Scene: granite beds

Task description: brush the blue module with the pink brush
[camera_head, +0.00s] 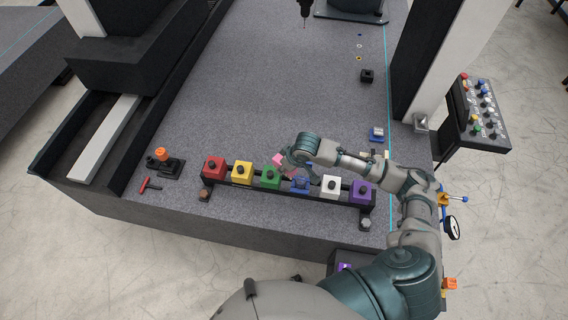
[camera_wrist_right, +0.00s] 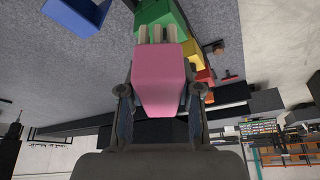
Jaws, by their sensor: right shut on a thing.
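The blue module (camera_head: 300,184) stands in a row on a dark rail, between the green module (camera_head: 270,178) and the white module (camera_head: 331,186). My right arm partly covers it from above. My right gripper (camera_wrist_right: 160,97) is shut on the pink brush (camera_wrist_right: 160,78), with a finger on each side of its block. The brush's pale bristles (camera_wrist_right: 157,34) point away from the gripper and overlap the green module in the wrist view. In the head view the brush (camera_head: 278,159) is just behind the row. I cannot tell whether the bristles touch anything. My left gripper is out of view.
Red (camera_head: 214,168), yellow (camera_head: 242,172) and purple (camera_head: 362,192) modules share the rail (camera_head: 315,196). A red T-handled tool (camera_head: 150,185) and an orange-topped fixture (camera_head: 161,160) are at left. The granite behind the row is mostly clear.

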